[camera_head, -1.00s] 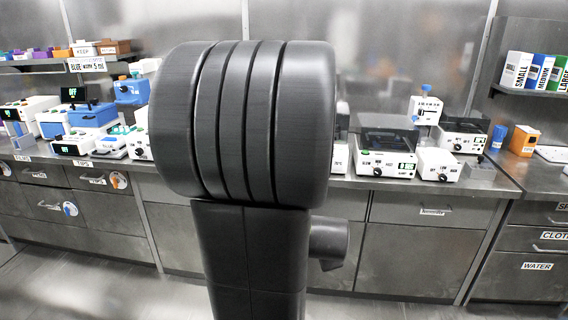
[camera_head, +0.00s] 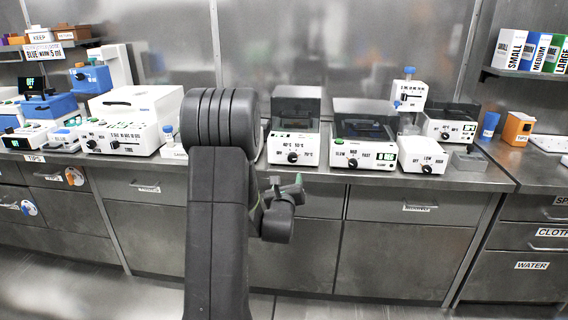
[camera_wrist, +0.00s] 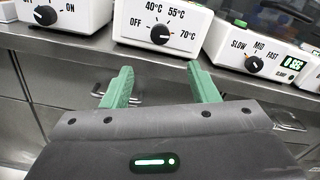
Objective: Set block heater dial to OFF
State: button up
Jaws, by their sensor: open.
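A white device with a dark top (camera_head: 294,140) stands on the bench, marked OFF, 40°C, 55°C and 70°C; it fits the block heater. Its black dial (camera_wrist: 160,34) is at the top middle of the wrist view, on the front panel. The dial's small mark seems to face right, toward 70°C, but is hard to read. My gripper (camera_wrist: 164,82) has green fingers spread apart, with nothing between them. In the wrist view the fingers are below the dial, apart from it. In the head view my gripper (camera_head: 284,190) shows partly behind my arm, below the bench edge.
A device marked SLOW, MID, FAST (camera_head: 362,148) stands to the right, and an OFF/LOW/HIGH box (camera_head: 421,156) beyond it. A large white device (camera_head: 128,122) is to the left. Drawer handles (camera_head: 420,207) stick out below the bench edge.

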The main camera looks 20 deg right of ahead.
aim_at(292, 160)
jog(key=p+x, duration=0.1)
jog(key=x, duration=1.2)
jog(key=shift+w, duration=0.2)
jog(key=shift+c, duration=0.2)
jog(key=c, duration=0.9)
